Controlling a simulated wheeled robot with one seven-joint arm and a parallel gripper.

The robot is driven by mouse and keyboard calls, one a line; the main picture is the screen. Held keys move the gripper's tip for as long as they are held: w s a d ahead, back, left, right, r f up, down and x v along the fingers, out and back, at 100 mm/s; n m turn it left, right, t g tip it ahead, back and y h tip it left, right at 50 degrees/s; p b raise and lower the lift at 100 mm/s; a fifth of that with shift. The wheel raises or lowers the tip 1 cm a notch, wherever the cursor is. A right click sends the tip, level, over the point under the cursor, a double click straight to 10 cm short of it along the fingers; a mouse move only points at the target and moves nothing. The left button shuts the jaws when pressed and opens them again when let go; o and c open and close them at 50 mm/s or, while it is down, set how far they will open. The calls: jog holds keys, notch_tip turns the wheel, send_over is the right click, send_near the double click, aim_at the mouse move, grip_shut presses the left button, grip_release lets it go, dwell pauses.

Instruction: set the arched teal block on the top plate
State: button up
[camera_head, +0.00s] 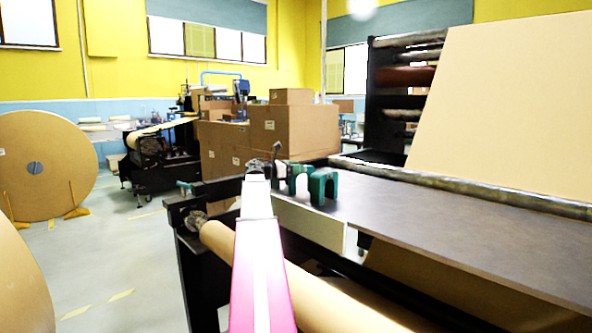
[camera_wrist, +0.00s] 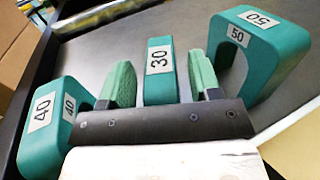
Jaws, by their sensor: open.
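Three arched teal blocks stand on a grey flat plate (camera_head: 440,215) of the machine. In the wrist view they are labelled 40 (camera_wrist: 42,135), 30 (camera_wrist: 158,58) and 50 (camera_wrist: 268,58). My gripper (camera_wrist: 161,82) is open, with its green finger pads on either side of the 30 block. Whether the pads touch it is unclear. In the head view an arched teal block (camera_head: 323,186) stands at the plate's left end, with other teal shapes just left of it, close to the end of my arm. I cannot tell which surface is the top plate.
A brown paper roll (camera_head: 300,275) lies below the plate's front edge. A long metal roller (camera_head: 450,184) runs along its back, with a tall kraft sheet (camera_head: 510,95) behind. Cardboard boxes (camera_head: 292,130) stand beyond the left end. The plate's right part is clear.

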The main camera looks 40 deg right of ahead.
jog(key=v, duration=1.2)
jog(key=shift+a, duration=0.1)
